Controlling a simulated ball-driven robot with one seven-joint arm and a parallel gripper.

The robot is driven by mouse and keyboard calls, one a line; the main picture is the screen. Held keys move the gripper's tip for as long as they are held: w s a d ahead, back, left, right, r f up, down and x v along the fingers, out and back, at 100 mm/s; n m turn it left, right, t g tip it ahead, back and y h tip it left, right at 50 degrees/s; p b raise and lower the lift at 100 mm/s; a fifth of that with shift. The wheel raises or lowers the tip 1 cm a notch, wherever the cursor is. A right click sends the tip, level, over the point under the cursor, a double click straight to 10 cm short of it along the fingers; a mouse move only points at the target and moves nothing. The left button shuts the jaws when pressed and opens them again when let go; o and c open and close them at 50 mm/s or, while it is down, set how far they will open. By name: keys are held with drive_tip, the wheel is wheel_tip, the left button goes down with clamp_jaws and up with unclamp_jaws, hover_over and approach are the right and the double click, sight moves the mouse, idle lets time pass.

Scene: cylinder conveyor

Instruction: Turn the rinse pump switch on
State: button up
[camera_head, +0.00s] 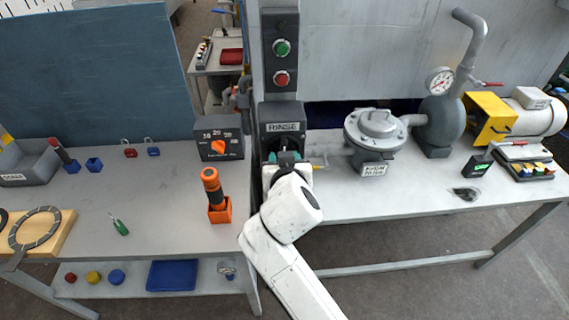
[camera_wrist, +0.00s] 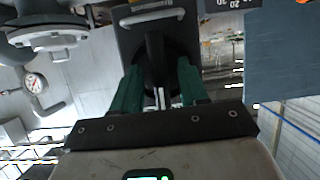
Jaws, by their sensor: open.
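The rinse pump switch is a dark box (camera_head: 283,114) labelled RINSE, below a panel of push buttons. In the wrist view its dark face (camera_wrist: 128,38) fills the top middle, with a black lever (camera_wrist: 154,48) standing out from it. My gripper (camera_head: 286,157) is right in front of the switch and hides its lower part in the head view. In the wrist view my gripper (camera_wrist: 159,72) has its two green fingers apart, one on each side of the lever. I cannot tell whether either finger touches the lever.
A grey panel (camera_head: 268,62) with green and red buttons is above the switch. A dial box (camera_head: 219,137) and an orange-handled tool in an orange holder (camera_head: 219,210) stand to the left. A vacuum filter (camera_head: 376,140) stands close on the right.

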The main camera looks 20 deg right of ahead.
drive_tip(key=b+v, duration=0.2)
drive_tip(key=v, duration=0.8)
drive_tip(key=shift+s+a, duration=0.15)
drive_tip(key=shift+s, duration=0.15)
drive_tip(key=shift+r, duration=0.1)
drive_tip(key=s+d+f+n+g+y+b, duration=0.1)
drive_tip(key=s+d+f+g, duration=0.25)
drive_tip(key=s+f, duration=0.4)
drive_tip(key=s+d+f+g+b, duration=0.1)
drive_tip(key=s+d+f+g, duration=0.3)
drive_tip(key=f, duration=0.6)
drive_tip(key=s+d+f+g+y, duration=0.1)
drive_tip(key=s+d+f+g, duration=0.1)
drive_tip(key=s+f, duration=0.3)
drive_tip(key=s+d+f+n+g+y, duration=0.1)
drive_tip(key=s+f, duration=0.4)
drive_tip(key=s, duration=0.6)
drive_tip(key=shift+s+d+f+n+g+y+b, duration=0.2)
drive_tip(key=shift+s+d+n+g+y+b, duration=0.15)
drive_tip(key=shift+d+g+y, duration=0.25)
drive_tip(key=shift+w+a, duration=0.1)
